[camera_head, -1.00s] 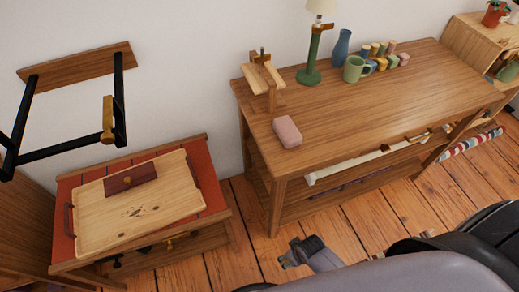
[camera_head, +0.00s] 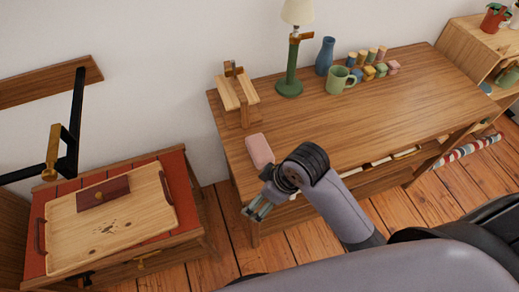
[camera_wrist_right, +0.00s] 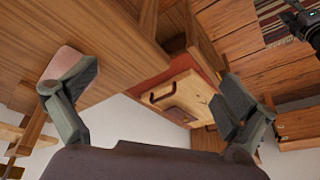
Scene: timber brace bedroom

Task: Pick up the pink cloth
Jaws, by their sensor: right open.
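The pink cloth (camera_head: 260,151) looks like a small folded block and lies on the left front part of the wooden table (camera_head: 400,110). My right gripper (camera_head: 258,207) is just in front of the table's front left edge, below the cloth in the picture and apart from it. In the right wrist view the gripper (camera_wrist_right: 160,82) has its fingers wide apart with nothing between them. The cloth (camera_wrist_right: 62,62) shows there behind the left finger, partly hidden by it. My left gripper does not show in the head view.
A wooden stand (camera_head: 238,95), green lamp (camera_head: 291,70), blue vase (camera_head: 325,56), green mug (camera_head: 340,80) and several coloured blocks (camera_head: 378,66) stand towards the table's back. A low red-topped cabinet with a wooden tray (camera_head: 135,225) is at the left. The table's front middle is clear.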

